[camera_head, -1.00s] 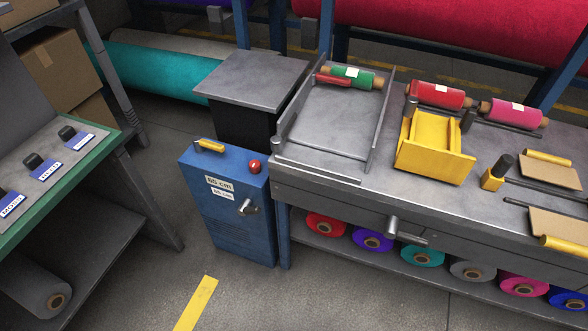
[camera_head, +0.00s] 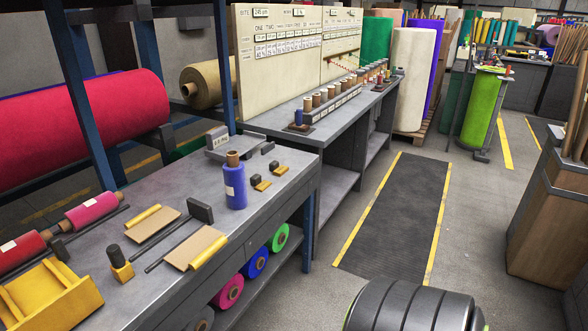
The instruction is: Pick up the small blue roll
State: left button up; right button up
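A small blue roll (camera_head: 235,187) with a white label stands upright on the grey workbench (camera_head: 150,245), near its right end. Its brown core sticks out at the top. Another blue roll (camera_head: 256,263) lies on the shelf below, end facing out, between a pink roll (camera_head: 229,291) and a green roll (camera_head: 279,238). Neither of my grippers is in view.
Pink (camera_head: 93,211) and red (camera_head: 22,248) rolls, a yellow cradle (camera_head: 50,297) and boards with yellow edges (camera_head: 195,247) lie on the bench. A second bench (camera_head: 330,113) stands behind. A dark floor mat (camera_head: 392,225) leaves clear floor on the right.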

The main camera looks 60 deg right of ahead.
aim_at(234, 170)
jog(key=z, duration=1.5)
jog(key=i+l+u, duration=0.1)
jog(key=i+l, duration=0.15)
jog(key=i+l+u, duration=0.15)
jog(key=i+l, duration=0.15)
jog(key=l, duration=0.2)
